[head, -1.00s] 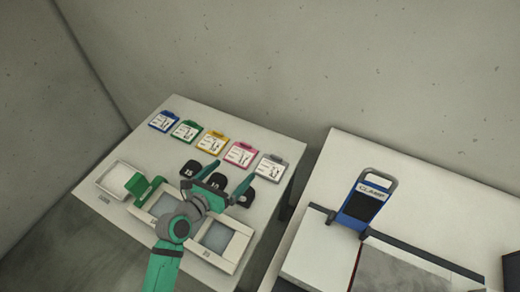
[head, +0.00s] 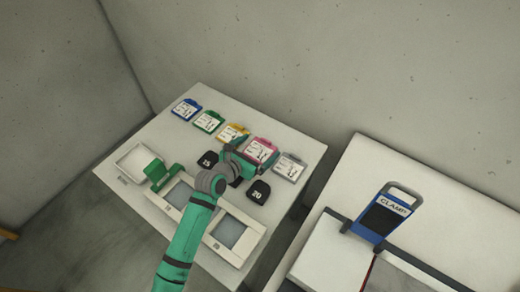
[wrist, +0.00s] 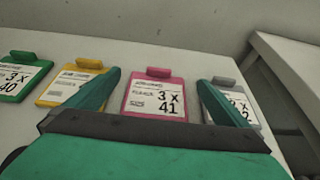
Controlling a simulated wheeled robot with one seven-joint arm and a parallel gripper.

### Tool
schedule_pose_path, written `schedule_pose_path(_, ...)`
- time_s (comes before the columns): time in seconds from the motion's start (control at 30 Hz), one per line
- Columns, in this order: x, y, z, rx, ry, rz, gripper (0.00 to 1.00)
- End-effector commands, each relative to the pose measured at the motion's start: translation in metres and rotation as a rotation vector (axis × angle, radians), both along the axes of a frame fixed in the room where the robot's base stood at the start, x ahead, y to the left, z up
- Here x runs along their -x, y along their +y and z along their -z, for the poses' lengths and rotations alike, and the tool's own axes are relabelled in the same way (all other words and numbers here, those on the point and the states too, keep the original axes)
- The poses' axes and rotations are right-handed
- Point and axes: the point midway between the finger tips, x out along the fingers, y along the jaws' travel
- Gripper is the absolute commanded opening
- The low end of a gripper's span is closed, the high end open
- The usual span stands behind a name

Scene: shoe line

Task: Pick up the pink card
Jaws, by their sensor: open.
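The pink card (head: 262,149) lies on the white table in a row of coloured cards, between the yellow card and the grey card. In the wrist view the pink card (wrist: 156,95) shows a white label reading "3 x 41" and a tab at its far edge. My gripper (wrist: 155,80) is open, with one green finger to the left and one to the right of the pink card in the picture. In the head view my gripper (head: 255,158) is over the near part of the pink card and hides it. Whether the fingers touch it, I cannot tell.
Beside it are the yellow card (head: 233,133) and grey card (head: 289,167), close to the fingers. The green card (head: 208,121) and blue card (head: 186,109) lie farther left.

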Motion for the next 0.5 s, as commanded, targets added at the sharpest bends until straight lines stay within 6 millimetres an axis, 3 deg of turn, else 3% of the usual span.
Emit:
schedule_pose_path(0.3, -0.028, -0.016, 0.011, 0.000, 0.001, -0.006, 1.00)
schedule_pose_path(0.5, -0.033, -0.020, 0.013, 0.000, 0.000, -0.004, 1.00)
